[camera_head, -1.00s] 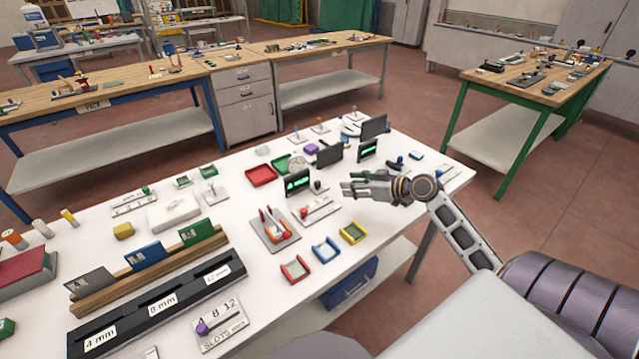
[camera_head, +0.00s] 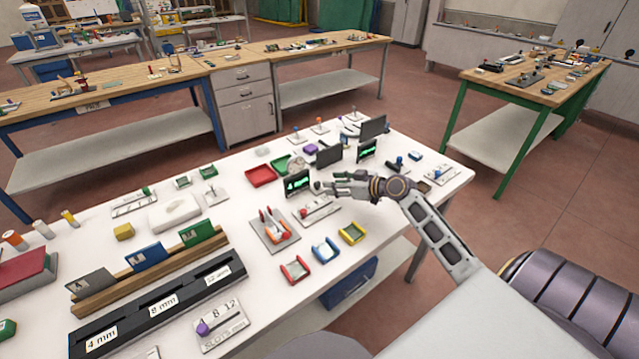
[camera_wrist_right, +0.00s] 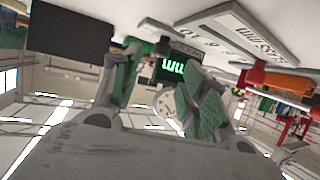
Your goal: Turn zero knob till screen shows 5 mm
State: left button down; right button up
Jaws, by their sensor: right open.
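A small dark screen (camera_head: 298,184) with green digits stands on the white table; its reading seems to start with a 4, but is too small to be sure. In the right wrist view the screen (camera_wrist_right: 174,67) appears upside down, with a green "mm" partly hidden by a finger. My right gripper (camera_head: 326,187) is open, its fingertips just right of the screen, at a small grey knob (camera_head: 318,186). I cannot tell whether they touch it. In the wrist view a round pale dial (camera_wrist_right: 167,103) shows between the open fingers (camera_wrist_right: 160,88). My left gripper is out of view.
A second green-lit screen (camera_head: 367,150) and dark panels stand behind the gripper. A labelled plate (camera_head: 318,211) lies just in front. The table's right edge is close.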

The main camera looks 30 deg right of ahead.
aim_at(318, 183)
jog(key=shift+w+a+f, duration=0.25)
jog(key=shift+w, duration=0.4)
jog(key=shift+w+a+f, duration=0.25)
jog(key=shift+w, duration=0.35)
jog(key=shift+w+a+f, duration=0.25)
jog(key=shift+w+f, duration=0.05)
jog(key=shift+w, duration=0.3)
jog(key=shift+x, duration=1.15)
jog(key=shift+w, duration=0.1)
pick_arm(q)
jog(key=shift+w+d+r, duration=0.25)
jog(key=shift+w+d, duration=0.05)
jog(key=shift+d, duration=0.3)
pick_arm(e)
jog(key=shift+w+a+f, duration=0.1)
jog(key=shift+f, duration=0.05)
